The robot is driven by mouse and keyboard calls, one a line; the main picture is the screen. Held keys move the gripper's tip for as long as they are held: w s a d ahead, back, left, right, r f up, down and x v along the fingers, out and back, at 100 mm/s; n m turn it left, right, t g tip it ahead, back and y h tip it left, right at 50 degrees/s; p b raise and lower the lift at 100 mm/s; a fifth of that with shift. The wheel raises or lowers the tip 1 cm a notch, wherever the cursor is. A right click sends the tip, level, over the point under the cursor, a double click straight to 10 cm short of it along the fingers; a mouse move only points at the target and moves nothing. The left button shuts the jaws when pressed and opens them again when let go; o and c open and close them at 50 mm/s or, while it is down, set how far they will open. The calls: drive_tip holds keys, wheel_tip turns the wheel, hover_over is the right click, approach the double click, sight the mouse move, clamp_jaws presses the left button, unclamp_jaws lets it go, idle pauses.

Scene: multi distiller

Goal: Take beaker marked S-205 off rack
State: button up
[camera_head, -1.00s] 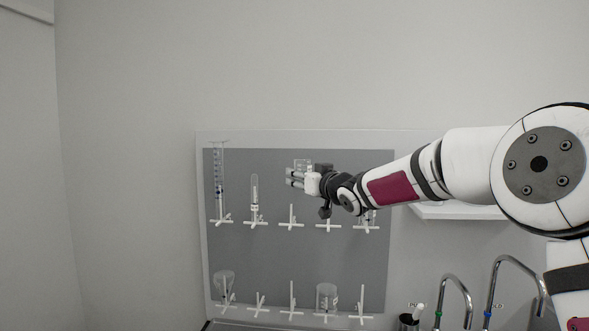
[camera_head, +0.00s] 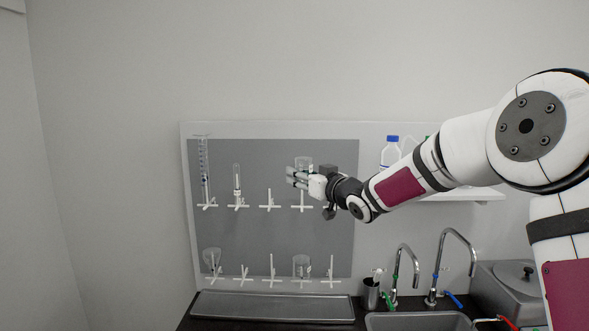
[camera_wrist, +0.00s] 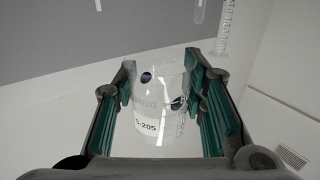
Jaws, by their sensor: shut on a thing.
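The clear glass beaker marked S-205 (camera_wrist: 160,98) is between the two green-padded fingers of my gripper (camera_wrist: 163,80) in the wrist view. Its white label reads S-205. My gripper (camera_head: 297,174) is shut on it in front of the upper row of the rack. In the head view the beaker (camera_head: 304,162) shows just above the fingers, and its lower part is hidden. In the wrist view the beaker appears apart from the grey rack board behind it. The grey peg rack (camera_head: 230,228) hangs on the wall.
A graduated cylinder (camera_head: 204,170) and a narrow tube (camera_head: 237,180) hang at the rack's upper left. A flask (camera_head: 212,260) and another beaker (camera_head: 302,265) hang on the lower row. Below are a metal tray (camera_head: 270,306), a dark cup (camera_head: 371,294), taps (camera_head: 400,270) and a sink (camera_head: 420,321).

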drive_tip(key=v, duration=0.9)
drive_tip(key=shift+s+d+f, duration=0.1)
drive_tip(key=shift+s+d, duration=0.1)
drive_tip(key=shift+d, duration=0.05)
drive_tip(key=m, duration=3.6)
